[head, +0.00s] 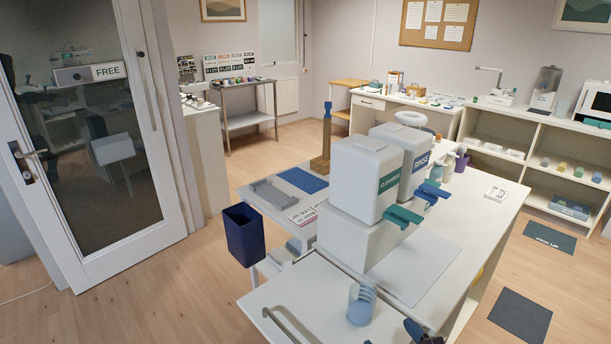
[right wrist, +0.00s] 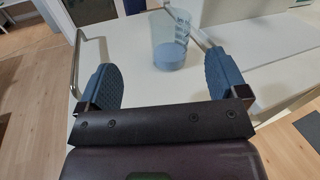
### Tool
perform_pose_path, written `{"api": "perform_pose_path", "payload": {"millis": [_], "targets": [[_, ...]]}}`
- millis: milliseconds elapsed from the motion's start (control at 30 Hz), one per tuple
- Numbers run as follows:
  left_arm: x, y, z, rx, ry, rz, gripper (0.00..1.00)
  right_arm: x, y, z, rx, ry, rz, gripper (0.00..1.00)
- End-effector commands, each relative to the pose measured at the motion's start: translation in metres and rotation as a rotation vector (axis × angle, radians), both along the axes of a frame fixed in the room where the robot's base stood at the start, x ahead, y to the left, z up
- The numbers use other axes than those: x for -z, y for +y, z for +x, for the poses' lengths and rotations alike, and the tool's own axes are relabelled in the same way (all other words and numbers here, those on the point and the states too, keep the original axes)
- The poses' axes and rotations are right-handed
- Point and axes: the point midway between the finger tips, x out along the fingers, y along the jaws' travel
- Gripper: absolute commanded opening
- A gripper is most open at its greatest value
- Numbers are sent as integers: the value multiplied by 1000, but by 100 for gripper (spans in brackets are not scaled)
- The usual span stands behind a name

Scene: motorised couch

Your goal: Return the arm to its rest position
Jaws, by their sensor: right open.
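My right gripper (right wrist: 162,75) is open in the right wrist view, with its two blue ribbed fingers apart and nothing between them. A clear cup with a pale blue base (right wrist: 170,52) stands upright on the white table, just beyond the fingertips. In the head view the same cup (head: 361,306) stands near the table's front edge. Part of my right gripper (head: 424,334) shows at the bottom edge, to the right of the cup and apart from it. The rest of my right arm is out of frame. My left gripper is not in view.
White dispensers (head: 364,172) with green and blue levers stand on a white block behind the cup. A grey mat (head: 415,268) lies beside them. A metal rail (head: 287,325) runs along the table's front left. A dark blue bin (head: 244,235) hangs at the left.

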Motion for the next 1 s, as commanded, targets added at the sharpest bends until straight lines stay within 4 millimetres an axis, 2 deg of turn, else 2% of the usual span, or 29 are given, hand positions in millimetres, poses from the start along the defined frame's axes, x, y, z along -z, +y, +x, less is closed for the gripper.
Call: {"api": "perform_pose_path", "payload": {"millis": [200,333,467,600,800,1000], "targets": [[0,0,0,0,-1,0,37,-4,23,-39,-257,-114,-628,92],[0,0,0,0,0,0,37,4,28,-69,-451,-183,-1054,92],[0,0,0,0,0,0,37,13,21,-100,-668,-234,-1448,92],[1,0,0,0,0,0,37,20,1,-134,-925,-260,-1813,92],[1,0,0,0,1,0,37,20,-26,-167,-1214,-256,-2105,92],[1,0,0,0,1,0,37,15,-47,-190,-1425,-236,-2252,92]]}}
